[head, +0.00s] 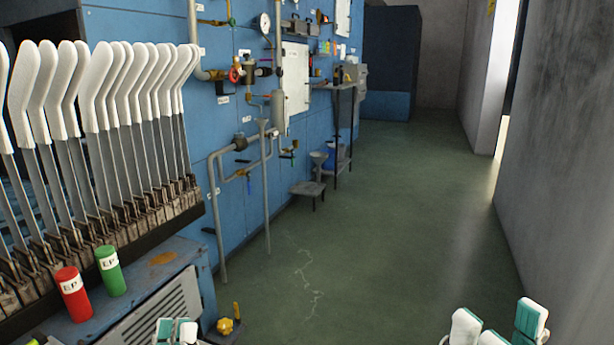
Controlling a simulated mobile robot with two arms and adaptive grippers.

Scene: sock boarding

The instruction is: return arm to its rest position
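My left gripper (176,331) shows at the bottom edge, left of centre, as white and teal parts in front of the blue machine base. My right gripper (499,325) shows at the bottom right, also white and teal, over the green floor. Both are cut off by the lower edge, so their finger opening is unclear. I see no sock in either. A row of upright metal boards (103,160) stands at the left, with white socks (98,88) over their tops. Both grippers are apart from this row.
A yellow knob (225,326) is near my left gripper. Pipes and valves line the blue wall panel (215,120). The green floor (390,230) is clear toward the grey right wall (560,150).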

